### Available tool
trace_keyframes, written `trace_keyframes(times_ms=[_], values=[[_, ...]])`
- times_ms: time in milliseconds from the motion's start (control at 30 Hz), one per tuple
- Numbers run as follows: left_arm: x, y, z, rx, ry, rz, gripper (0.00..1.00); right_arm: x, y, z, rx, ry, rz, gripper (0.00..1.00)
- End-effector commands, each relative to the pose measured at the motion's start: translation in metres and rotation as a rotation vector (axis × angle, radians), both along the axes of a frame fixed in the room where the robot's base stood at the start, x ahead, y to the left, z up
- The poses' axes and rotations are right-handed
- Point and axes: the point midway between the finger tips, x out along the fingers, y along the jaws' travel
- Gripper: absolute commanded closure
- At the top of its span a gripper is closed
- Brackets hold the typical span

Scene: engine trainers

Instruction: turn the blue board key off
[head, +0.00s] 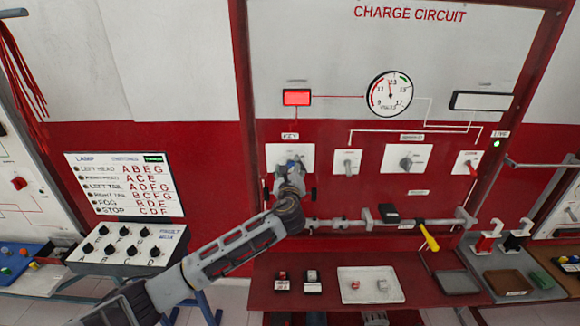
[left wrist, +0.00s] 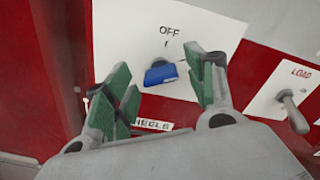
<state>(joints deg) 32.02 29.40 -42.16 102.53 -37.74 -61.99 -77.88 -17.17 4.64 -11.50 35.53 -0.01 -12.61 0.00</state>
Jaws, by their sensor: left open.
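The white key plate (head: 272,156) is on the red charge circuit board, under a small KEY label. In the left wrist view the plate (left wrist: 125,45) bears the word OFF with a tick below it. The blue key (left wrist: 162,74) sits below that tick, its handle lying roughly sideways, not in line with the tick. My left gripper (head: 291,168) is in front of the plate and hides most of the key in the head view. In the left wrist view its green-padded fingers (left wrist: 160,84) are open on either side of the key, with gaps visible. My right gripper is not in view.
A red lamp (head: 297,97) above the key is lit. A LOAD toggle switch (head: 347,162) is right of the key plate. A grey bar (head: 350,223) runs below. A red shelf (head: 320,297) with a white tray (head: 398,289) is under it.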

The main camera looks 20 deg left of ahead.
Motion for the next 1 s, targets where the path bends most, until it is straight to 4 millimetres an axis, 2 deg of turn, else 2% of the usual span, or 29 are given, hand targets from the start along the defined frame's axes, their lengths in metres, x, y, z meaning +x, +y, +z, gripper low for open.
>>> trace_keyframes(times_ms=[200, 567, 1000], values=[[0.0100, 0.0029, 0.0009, -0.001, 0.000, 0.000, 0.45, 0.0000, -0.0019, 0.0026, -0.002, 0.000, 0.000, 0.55], [0.0114, 0.0033, 0.0001, -0.001, 0.000, 0.000, 0.45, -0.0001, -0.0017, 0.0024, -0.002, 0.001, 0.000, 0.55], [0.0113, 0.0034, 0.0000, -0.001, 0.000, 0.000, 1.00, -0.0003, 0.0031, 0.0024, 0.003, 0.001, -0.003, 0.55]])
